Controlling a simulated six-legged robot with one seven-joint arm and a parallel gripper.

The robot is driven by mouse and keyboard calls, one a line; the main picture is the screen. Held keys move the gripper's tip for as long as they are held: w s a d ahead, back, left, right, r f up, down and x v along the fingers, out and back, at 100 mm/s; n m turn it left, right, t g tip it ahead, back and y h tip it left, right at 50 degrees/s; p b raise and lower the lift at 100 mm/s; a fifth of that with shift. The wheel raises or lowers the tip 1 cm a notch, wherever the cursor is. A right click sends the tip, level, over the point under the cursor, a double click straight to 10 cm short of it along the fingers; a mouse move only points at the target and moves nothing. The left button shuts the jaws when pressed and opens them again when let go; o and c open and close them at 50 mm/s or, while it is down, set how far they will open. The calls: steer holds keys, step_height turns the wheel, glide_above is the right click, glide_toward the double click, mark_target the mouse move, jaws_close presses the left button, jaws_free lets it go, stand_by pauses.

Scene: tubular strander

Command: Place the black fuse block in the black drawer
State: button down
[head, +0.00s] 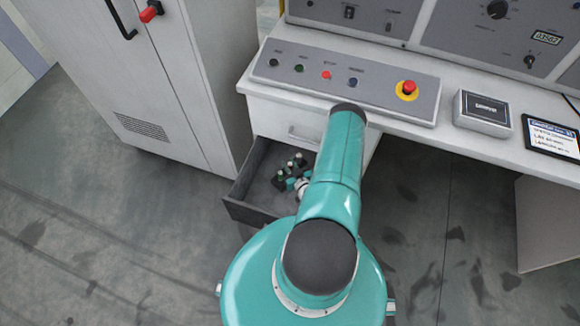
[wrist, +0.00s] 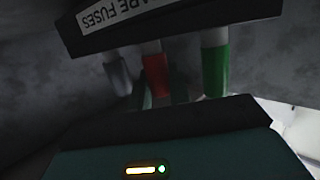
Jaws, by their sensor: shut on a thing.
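The black drawer (head: 249,213) is pulled open under the white desk, left of my arm in the head view. The black fuse block (head: 279,181) shows small and dark within the drawer's outline, with pale-topped fuses on it. In the wrist view the fuse block (wrist: 180,27) is close, with a white label reading part of "SPARE FUSES" upside down and grey, red and green fuses. My gripper (head: 293,184) is shut on the block, its fingers partly hidden between the fuses. I cannot tell whether the block touches the drawer floor.
A tall white cabinet (head: 150,90) stands left of the drawer. The desk's control panel (head: 340,83) has several buttons and a red emergency stop (head: 408,88). A grey box (head: 483,112) and a tablet (head: 551,138) lie at right. Floor left of the drawer is clear.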

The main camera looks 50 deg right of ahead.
steer(key=shift+f, duration=0.45)
steer(key=shift+f, duration=0.1)
steer(key=c, duration=1.3)
jaws_free()
steer(key=v, duration=0.7)
steer(key=shift+s, duration=0.25)
